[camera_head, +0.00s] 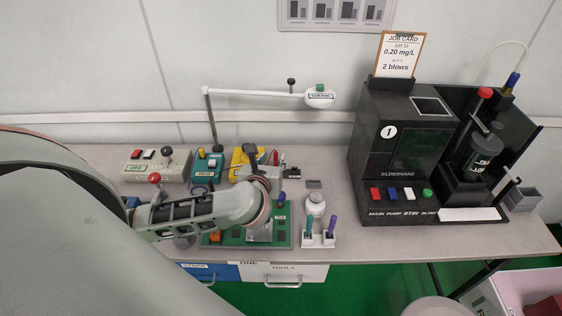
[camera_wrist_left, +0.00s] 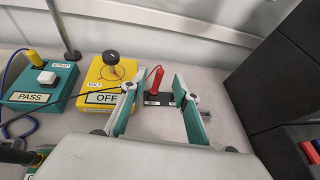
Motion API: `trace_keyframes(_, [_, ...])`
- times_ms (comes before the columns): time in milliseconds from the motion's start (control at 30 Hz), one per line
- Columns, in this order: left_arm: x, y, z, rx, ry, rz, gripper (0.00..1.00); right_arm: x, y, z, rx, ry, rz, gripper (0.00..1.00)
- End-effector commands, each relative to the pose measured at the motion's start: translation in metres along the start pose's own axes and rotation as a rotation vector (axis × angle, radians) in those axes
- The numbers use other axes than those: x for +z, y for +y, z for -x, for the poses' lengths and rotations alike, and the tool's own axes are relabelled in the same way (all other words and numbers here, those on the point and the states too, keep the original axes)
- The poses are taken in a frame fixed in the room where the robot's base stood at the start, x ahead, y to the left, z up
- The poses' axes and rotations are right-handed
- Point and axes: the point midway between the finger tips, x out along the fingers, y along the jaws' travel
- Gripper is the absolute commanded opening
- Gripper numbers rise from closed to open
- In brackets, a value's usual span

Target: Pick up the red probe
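The red probe (camera_wrist_left: 155,79) stands tilted in a small black holder (camera_wrist_left: 157,98) on the bench, just right of the yellow VOLT box (camera_wrist_left: 96,80). In the head view the probe (camera_head: 276,158) shows as a small red tip behind my left gripper (camera_head: 268,178). In the left wrist view my left gripper (camera_wrist_left: 154,92) is open, with one teal finger on each side of the probe. Gaps show between the fingers and the probe. My right gripper is not in view.
A teal STRAP box (camera_wrist_left: 40,82) and a grey switch box (camera_head: 155,163) stand to the left. A green board (camera_head: 277,240) lies under my arm. A white pen stand (camera_head: 318,240) and the black Elderware tester (camera_head: 412,150) are to the right. A lamp arm (camera_head: 255,93) spans above.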

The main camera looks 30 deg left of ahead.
Motion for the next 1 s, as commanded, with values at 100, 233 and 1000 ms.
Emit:
trace_keyframes(100, [0.000,0.000,-0.012,0.001,-0.002,-0.002,0.30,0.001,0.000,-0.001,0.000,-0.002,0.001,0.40])
trace_keyframes(233, [-0.001,0.000,-0.030,0.002,-0.003,-0.004,0.30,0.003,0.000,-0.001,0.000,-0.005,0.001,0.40])
trace_keyframes(1000, [-0.003,-0.001,-0.058,-0.001,-0.002,-0.002,0.00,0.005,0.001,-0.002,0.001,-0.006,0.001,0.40])
